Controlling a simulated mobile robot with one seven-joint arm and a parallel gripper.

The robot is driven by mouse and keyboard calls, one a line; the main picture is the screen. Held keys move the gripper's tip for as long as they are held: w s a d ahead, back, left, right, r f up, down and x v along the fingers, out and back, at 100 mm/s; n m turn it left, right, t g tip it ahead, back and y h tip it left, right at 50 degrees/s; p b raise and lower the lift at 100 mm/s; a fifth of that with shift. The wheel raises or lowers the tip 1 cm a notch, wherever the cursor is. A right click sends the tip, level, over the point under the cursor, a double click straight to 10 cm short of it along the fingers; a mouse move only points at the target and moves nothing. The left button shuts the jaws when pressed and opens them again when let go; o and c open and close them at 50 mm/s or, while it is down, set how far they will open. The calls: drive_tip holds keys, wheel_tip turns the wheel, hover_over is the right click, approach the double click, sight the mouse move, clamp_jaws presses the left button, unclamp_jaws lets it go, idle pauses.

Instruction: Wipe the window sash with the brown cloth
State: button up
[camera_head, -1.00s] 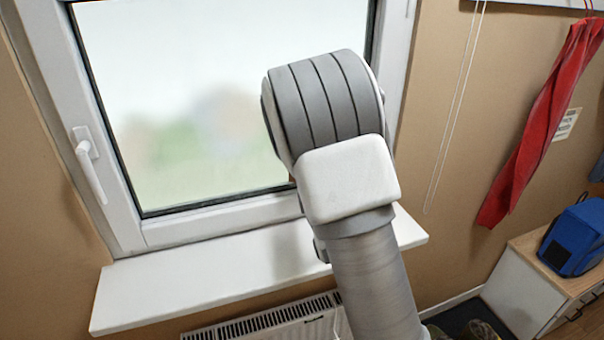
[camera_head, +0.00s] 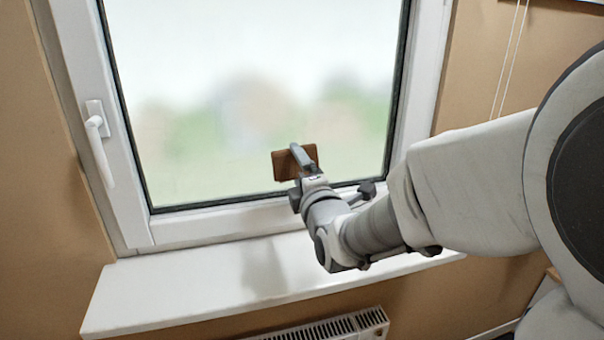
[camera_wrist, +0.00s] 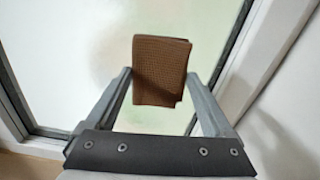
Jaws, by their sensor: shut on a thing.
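The brown cloth (camera_head: 284,164) is a small folded pad in front of the lower part of the window glass. My gripper (camera_head: 303,160) is shut on it. In the wrist view the cloth (camera_wrist: 160,72) sits between the two fingers of my gripper (camera_wrist: 160,90), with its waffle-textured face showing. The white window sash (camera_head: 215,224) frames the glass, and its lower rail runs just below the cloth. The sash also shows at the left in the wrist view (camera_wrist: 12,108). I cannot tell whether the cloth touches the glass.
A white handle (camera_head: 98,140) sticks out from the sash's left side. A bare white sill (camera_head: 190,288) lies below the window, with a radiator (camera_head: 335,328) under it. Thin cords (camera_head: 507,60) hang on the wall at the right.

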sight(287, 147)
drive_tip(key=p+x, duration=0.1)
drive_tip(key=x, duration=0.4)
drive_tip(key=shift+w+p, duration=0.3)
drive_tip(key=shift+p, duration=0.05)
drive_tip(key=shift+b+x, duration=0.35)
drive_tip(key=shift+x, duration=0.65)
idle(0.4)
